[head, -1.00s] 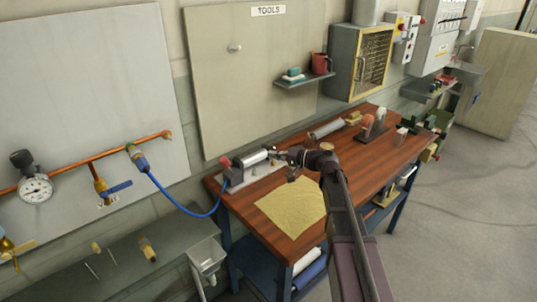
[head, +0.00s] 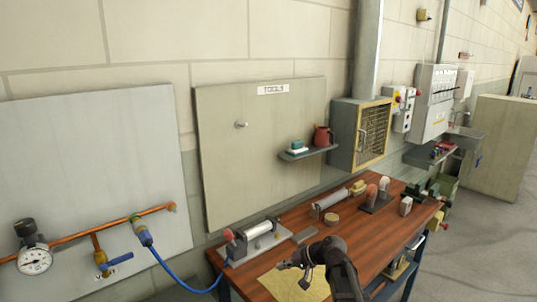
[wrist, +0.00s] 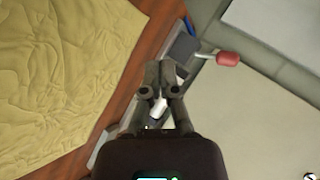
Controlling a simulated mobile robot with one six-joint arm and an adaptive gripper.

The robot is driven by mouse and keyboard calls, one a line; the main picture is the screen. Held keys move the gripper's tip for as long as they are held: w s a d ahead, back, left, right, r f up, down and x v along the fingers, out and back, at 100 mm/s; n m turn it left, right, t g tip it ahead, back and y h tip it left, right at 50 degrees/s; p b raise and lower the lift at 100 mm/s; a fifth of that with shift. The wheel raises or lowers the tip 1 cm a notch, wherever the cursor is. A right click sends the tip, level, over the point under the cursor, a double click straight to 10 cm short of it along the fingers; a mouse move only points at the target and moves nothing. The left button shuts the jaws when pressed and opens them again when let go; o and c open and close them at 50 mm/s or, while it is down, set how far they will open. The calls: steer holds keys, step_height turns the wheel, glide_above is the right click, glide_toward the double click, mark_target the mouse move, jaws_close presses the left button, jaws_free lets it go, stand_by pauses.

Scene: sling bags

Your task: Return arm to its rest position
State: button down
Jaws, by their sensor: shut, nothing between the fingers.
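My gripper (head: 282,267) is shut and empty at the end of my dark arm. In the head view it shows over the yellow sheet (head: 284,288) on the wooden bench (head: 310,235), apart from the clamp-like device with a silver cylinder (head: 258,230). In the wrist view the closed fingers (wrist: 160,68) meet at mid-picture, with nothing held. The creased sheet (wrist: 55,75) fills the left there, and a red-handled part (wrist: 228,58) shows at upper right. Part of the sheet is hidden by my arm.
A blue hose (head: 180,281) runs from the wall valve to the device. A grey cylinder (head: 330,201), a round tan piece (head: 332,219) and other items stand farther back on the bench.

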steer(key=s+d+f+h, duration=0.1)
steer(key=s, duration=0.1)
steer(key=s+d+f+g+h, duration=0.1)
steer(key=s+d+h, duration=0.1)
steer(key=s, duration=0.1)
steer(key=s+d+f+h+p, duration=0.1)
steer(key=s+f, duration=0.1)
steer(key=s, duration=0.1)
steer(key=shift+d+f+n+g+h, duration=0.1)
steer(key=shift+d+n+g+h, duration=0.2)
steer(key=shift+d+g+h, duration=0.1)
steer(key=s+d+f+g+h, duration=0.1)
steer(key=s+d+h, duration=0.4)
steer(key=s+d, duration=0.2)
steer(key=shift+s+d+g+p, duration=0.3)
steer(key=shift+s+d+p, duration=0.05)
steer(key=shift+s+p, duration=0.1)
steer(key=shift+f, duration=0.1)
